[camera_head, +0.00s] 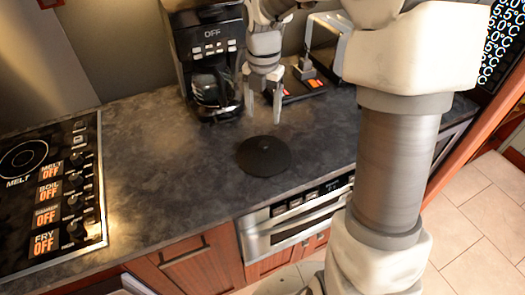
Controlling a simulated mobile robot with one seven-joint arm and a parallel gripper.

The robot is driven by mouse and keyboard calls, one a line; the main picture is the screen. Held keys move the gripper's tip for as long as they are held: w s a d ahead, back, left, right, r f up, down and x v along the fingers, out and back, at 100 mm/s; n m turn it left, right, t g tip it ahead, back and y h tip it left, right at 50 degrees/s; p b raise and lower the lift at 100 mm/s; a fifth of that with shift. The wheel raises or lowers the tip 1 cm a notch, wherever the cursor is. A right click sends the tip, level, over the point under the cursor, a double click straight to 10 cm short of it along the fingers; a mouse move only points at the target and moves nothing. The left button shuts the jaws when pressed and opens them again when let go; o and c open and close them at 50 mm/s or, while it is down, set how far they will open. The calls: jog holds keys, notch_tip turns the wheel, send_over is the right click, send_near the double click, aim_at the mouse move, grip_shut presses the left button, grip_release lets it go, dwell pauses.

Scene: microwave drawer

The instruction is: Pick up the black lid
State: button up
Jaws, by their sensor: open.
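The black lid (264,156) is a flat dark disc lying on the dark countertop, near the counter's front edge. A gap shows between the fingertips and the lid in the picture; the exact height is hard to tell.
A coffee maker (212,62) with a glass pot stands just left of my gripper. A dark appliance with orange marks (303,88) sits behind right. A stove panel (55,190) is at left. The microwave drawer (295,222) is below the counter. Counter left of the lid is clear.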

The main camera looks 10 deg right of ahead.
send_over(264, 144)
jog(key=f, duration=0.6)
jog(key=shift+s+a+f, duration=0.25)
jog(key=shift+s+f, duration=0.05)
jog(key=shift+w+d+f+b, duration=0.1)
jog(key=shift+w+f+b, duration=0.05)
jog(key=shift+f, duration=1.15)
jog(key=shift+w+d+f+b, duration=0.1)
jog(key=shift+w+f+b, duration=0.05)
jog(key=shift+f, duration=1.15)
grip_shut()
